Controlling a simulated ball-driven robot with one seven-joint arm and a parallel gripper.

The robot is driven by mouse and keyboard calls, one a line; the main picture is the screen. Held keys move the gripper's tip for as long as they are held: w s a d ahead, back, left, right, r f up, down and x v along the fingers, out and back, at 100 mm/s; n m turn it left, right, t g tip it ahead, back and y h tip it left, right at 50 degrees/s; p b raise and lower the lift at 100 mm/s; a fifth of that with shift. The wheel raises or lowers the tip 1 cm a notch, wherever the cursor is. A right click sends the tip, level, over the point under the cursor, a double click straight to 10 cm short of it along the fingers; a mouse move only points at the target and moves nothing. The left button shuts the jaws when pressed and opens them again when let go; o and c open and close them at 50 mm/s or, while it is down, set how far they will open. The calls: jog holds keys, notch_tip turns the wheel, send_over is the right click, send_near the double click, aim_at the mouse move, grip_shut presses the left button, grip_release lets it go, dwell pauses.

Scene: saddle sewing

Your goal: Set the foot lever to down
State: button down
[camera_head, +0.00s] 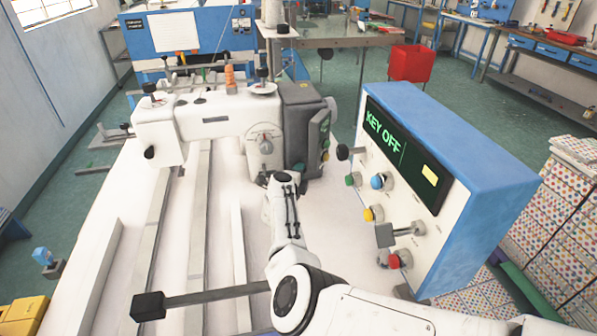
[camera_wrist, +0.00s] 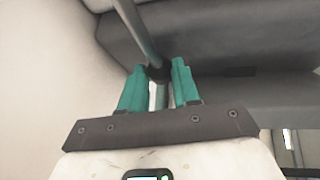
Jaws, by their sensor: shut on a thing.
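In the wrist view, my gripper (camera_wrist: 158,75) has two teal fingers, shut on a slim grey rod with a dark knob, apparently the foot lever (camera_wrist: 138,28). The rod runs up and to the left from between the fingertips, below a dark grey housing. The sewing machine (camera_head: 215,110) is white and stands on the long white table in the head view. My arm reaches up to its grey right end. My fingers and the held lever are hidden there, so I cannot tell the lever's setting from that view.
A blue and white control box (camera_head: 440,150) reading KEY OFF stands right of my arm, its knobs facing me. A dark bar with a black block (camera_head: 147,306) sticks out at the lower left. Pale rails run along the table (camera_head: 120,190). A red bin (camera_head: 410,63) stands behind.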

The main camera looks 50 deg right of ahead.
jog(key=shift+f, duration=0.1)
jog(key=c, duration=0.8)
grip_release()
jog(key=shift+a, duration=0.1)
jog(key=shift+s+a+r+p, duration=0.15)
jog(key=shift+a+r+p, duration=0.05)
jog(key=shift+a+p, duration=0.1)
jog(key=p+v, duration=0.4)
jog(key=v, duration=0.4)
jog(key=shift+a, duration=0.15)
jog(key=shift+v, duration=0.85)
jog(key=shift+f, duration=0.15)
